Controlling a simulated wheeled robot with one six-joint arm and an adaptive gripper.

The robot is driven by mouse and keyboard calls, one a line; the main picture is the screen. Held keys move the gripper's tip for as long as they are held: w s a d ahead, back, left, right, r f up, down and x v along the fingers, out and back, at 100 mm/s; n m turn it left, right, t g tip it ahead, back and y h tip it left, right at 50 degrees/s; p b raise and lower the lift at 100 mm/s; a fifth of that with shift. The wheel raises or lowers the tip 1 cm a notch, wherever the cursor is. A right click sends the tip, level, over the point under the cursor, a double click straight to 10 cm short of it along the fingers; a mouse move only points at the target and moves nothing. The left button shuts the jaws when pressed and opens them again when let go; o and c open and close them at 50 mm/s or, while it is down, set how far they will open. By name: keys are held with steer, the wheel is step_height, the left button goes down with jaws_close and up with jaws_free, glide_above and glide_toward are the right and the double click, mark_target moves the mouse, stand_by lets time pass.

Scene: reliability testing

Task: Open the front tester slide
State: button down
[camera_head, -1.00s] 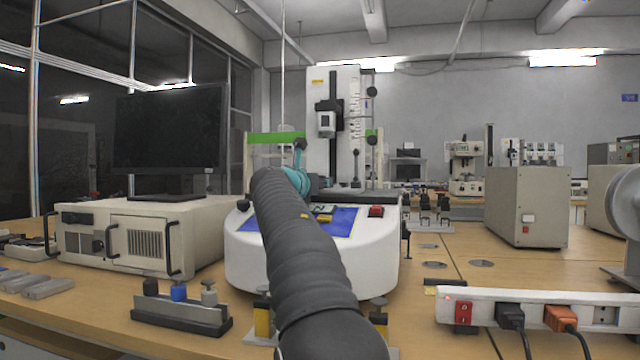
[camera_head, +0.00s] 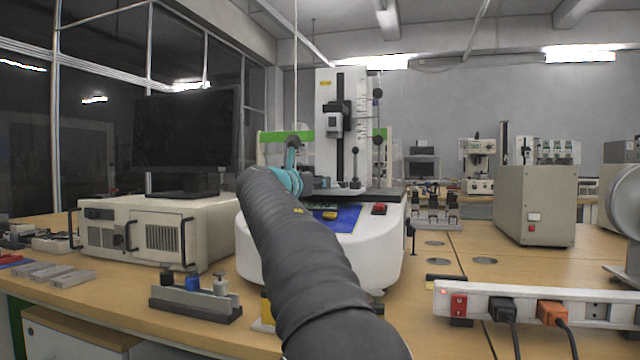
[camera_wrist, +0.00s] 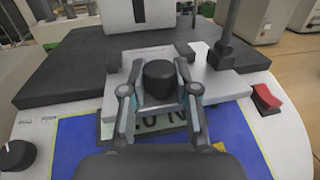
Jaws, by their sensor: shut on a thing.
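The tester is a white rounded machine (camera_head: 385,245) with a tall white column (camera_head: 326,150) and a blue front panel. In the wrist view, the front slide is a light grey plate (camera_wrist: 222,84) on the dark platform (camera_wrist: 75,75), with a black knob (camera_wrist: 160,82) at its front. My gripper (camera_wrist: 160,92) has its two fingers on either side of this knob, closed on it. In the head view, my dark sleeved arm reaches to the tester's front and hides the fingers and knob.
A red switch (camera_wrist: 267,97) and a dark post (camera_wrist: 228,35) stand right of the gripper. On the bench, a beige instrument with a monitor (camera_head: 185,130) is left, a small stand (camera_head: 195,300) in front, and a power strip (camera_head: 530,305) at front right.

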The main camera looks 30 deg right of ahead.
steer(key=c, duration=0.8)
jaws_free()
steer(key=shift+c, duration=0.2)
steer(key=v, duration=1.2)
steer(key=shift+a, duration=0.15)
